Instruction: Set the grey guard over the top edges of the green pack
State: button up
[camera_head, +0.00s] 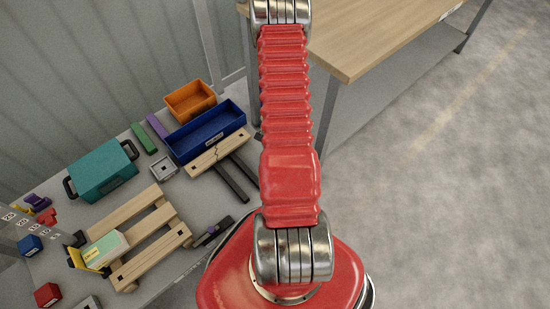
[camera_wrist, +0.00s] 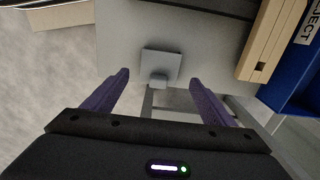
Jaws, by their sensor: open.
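I cannot tell the height gap. The head view does not show my gripper or clearly this plate.
A blue bin (camera_head: 206,131) marked REJECT in the wrist view stands beside a wooden piece (camera_head: 218,152) and dark bars. An orange bin (camera_head: 190,100), a teal case (camera_head: 104,172) and a grey square block (camera_head: 163,167) stand nearby. A yellow angled piece (camera_head: 79,261) sits at the pack's left end.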

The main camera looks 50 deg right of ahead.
jog(key=shift+f, duration=0.1)
jog(key=shift+f, duration=2.5)
jog(key=shift+c, duration=0.4)
jog(key=c, duration=1)
